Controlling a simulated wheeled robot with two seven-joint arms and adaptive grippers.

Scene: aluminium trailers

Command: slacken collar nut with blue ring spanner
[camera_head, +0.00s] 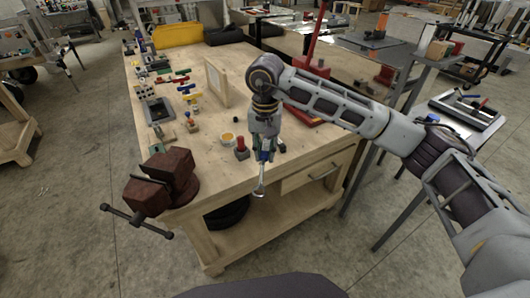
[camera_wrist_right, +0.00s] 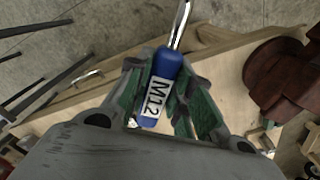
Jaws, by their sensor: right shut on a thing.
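My right gripper (camera_head: 265,151) is shut on the blue ring spanner (camera_head: 260,178), above the workbench's front edge. The spanner's bright metal shaft points down and toward the front of the bench. In the right wrist view the fingers (camera_wrist_right: 160,100) close on both sides of the spanner's blue handle (camera_wrist_right: 168,65), which has a white label reading M12. The spanner's metal shaft runs out of the top of that view, so its far end is hidden there. I cannot make out the collar nut in either view. My left gripper is not in view.
The wooden workbench (camera_head: 222,186) has a brown-red vise (camera_head: 168,180) at its front left corner, also in the wrist view (camera_wrist_right: 280,75). Several small tools lie further back. A drawer (camera_head: 312,175) is at the right.

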